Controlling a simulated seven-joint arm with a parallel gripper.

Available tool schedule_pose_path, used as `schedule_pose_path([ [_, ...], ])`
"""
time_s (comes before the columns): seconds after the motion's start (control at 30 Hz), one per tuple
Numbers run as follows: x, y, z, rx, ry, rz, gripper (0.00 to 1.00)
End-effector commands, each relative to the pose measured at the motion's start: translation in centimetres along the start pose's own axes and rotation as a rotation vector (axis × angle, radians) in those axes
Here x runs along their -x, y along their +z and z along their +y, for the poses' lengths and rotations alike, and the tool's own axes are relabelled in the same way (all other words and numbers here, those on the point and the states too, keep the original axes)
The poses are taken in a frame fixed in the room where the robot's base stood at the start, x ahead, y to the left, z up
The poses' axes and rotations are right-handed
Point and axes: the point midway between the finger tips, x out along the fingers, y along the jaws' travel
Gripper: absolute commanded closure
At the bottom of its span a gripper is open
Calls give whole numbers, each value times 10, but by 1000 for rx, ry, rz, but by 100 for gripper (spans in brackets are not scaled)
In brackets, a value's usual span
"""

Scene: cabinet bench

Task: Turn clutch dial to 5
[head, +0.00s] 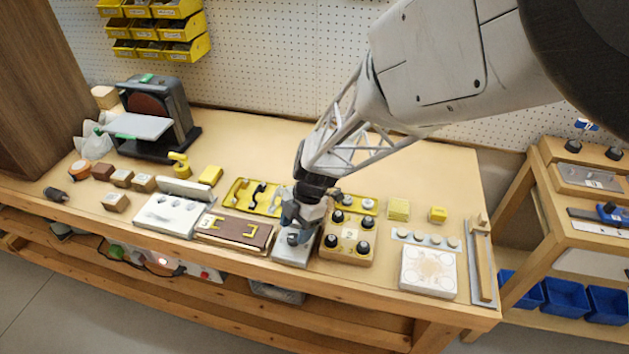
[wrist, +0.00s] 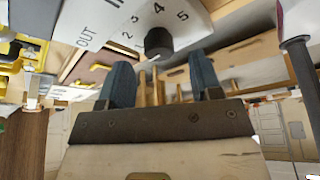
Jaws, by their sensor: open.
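The clutch dial (wrist: 158,43) is a black knob on a pale panel (wrist: 205,32) in the wrist view. Printed numbers including 2, 3, 4 and 5 arc around it, and I cannot make out which one it points to. My gripper (wrist: 160,72) is open, with one blue-grey finger on each side of the picture and the knob just past the tips, between them. I cannot tell whether a finger touches it. In the head view my gripper (head: 292,222) is low over the grey-white panel (head: 288,257) and hides most of the knob.
A wooden block with black knobs (head: 347,240) stands close on the right of the panel. A brown board with yellow handles (head: 235,232) lies close on the left. A yellow tray with black hooks (head: 243,196) lies behind. A white square plate (head: 428,272) lies farther right.

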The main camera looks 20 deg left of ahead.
Motion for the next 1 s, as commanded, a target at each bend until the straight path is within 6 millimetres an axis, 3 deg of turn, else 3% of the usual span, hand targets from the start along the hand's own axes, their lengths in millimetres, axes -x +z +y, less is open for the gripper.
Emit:
schedule_pose_path([
  [0.23,-22,0,0,-1,-1,1,41],
  [0.63,-26,0,0,-1,0,0,41],
  [0.93,-26,0,0,-1,0,0,87],
  [1.0,-26,0,0,-1,0,0,90],
])
